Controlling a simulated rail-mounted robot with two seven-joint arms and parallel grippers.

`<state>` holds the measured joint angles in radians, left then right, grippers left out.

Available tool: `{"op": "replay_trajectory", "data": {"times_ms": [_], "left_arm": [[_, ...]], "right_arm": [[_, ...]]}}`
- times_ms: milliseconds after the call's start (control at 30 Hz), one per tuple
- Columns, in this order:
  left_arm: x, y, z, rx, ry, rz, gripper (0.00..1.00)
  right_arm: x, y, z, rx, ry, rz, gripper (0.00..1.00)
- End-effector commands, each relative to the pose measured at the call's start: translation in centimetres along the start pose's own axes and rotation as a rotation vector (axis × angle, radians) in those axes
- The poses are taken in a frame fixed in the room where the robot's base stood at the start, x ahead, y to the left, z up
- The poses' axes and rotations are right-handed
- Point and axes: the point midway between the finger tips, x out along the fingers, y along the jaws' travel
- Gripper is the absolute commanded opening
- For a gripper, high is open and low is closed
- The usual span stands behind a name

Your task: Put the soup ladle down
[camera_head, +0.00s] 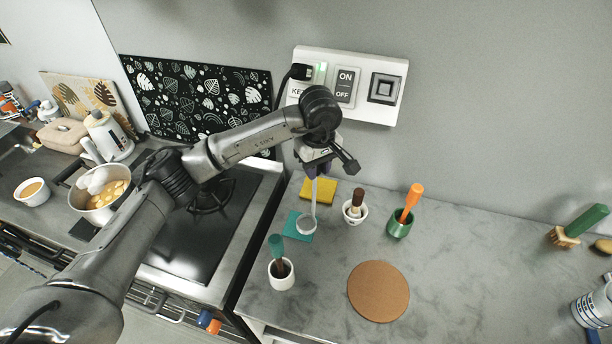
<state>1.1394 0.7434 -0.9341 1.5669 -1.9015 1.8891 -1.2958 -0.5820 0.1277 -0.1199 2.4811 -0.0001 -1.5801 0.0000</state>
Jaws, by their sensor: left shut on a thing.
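The soup ladle (314,201) is pale with a straight handle and a round bowl. My left gripper (317,168), its arm coming in from the left, is shut on the upper part of the handle. The ladle hangs nearly upright, with its bowl at the lower end. The bowl (307,226) overlaps the right part of a flat teal square (291,228) on the grey counter. I cannot tell whether the bowl touches it. My right gripper is out of view.
A yellow square (326,189) lies behind the ladle. White pots (282,281) (354,218) and a green pot (398,229) with upright tools stand around it. A round brown mat (378,292) lies in front. The counter further right is mostly clear. The stove (184,244) is left.

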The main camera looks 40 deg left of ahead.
Motion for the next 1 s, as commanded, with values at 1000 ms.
{"op": "replay_trajectory", "data": {"times_ms": [1000], "left_arm": [[7.0, 0.3, -5.0, 0.003, 0.001, 0.002, 0.04]], "right_arm": [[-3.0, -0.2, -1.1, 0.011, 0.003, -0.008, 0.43]]}}
